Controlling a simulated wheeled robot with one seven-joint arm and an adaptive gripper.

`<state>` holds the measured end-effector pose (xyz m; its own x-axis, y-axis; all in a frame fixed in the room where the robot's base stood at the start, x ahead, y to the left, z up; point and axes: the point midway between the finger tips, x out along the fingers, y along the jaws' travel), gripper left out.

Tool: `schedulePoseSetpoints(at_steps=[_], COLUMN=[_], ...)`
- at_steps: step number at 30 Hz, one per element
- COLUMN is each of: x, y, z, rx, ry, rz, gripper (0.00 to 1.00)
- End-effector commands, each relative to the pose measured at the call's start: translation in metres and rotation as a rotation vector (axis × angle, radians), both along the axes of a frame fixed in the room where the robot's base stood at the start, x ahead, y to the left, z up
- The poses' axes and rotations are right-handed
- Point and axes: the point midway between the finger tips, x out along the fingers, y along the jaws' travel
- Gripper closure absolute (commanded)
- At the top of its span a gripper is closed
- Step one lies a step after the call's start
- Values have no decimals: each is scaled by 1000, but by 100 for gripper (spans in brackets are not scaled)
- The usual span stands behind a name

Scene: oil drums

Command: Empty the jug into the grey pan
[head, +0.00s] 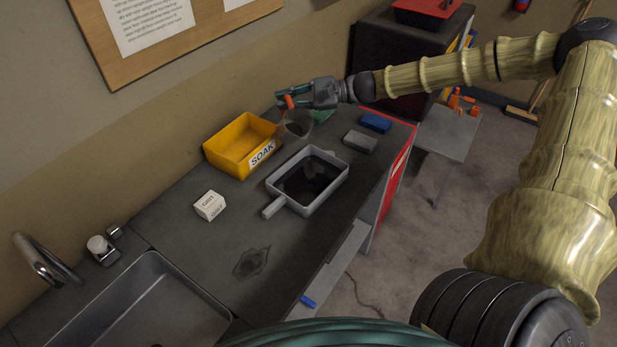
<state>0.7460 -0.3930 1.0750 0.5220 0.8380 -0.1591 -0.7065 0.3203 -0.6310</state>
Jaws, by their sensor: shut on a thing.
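The grey pan (336,189) sits on the dark worktop, with a short handle toward the lower left. Dark liquid lies across much of its floor. My gripper (287,101) is beyond the pan, near the back of the worktop, and is shut on the orange handle of the jug. The jug (297,124) looks greyish and see-through, and hangs below my gripper, behind the pan's far corner. It is small and partly hidden, so I cannot tell its tilt, what is in it or whether it touches the worktop.
A yellow SOAK bin (226,148) stands left of the jug. A white box (209,206) lies left of the pan. A grey block (360,141), a blue block (376,122) and a green item (322,116) lie beyond it. A sink (150,305) is at lower left.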

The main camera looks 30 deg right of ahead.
Motion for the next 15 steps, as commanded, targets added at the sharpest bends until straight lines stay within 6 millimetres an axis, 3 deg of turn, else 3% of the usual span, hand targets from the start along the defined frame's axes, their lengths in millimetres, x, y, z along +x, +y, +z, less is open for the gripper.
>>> schedulePoseSetpoints(at_steps=[15], x=[-16], y=[4], z=[2], rx=[-25], ry=[-194], rz=[1], gripper=[100])
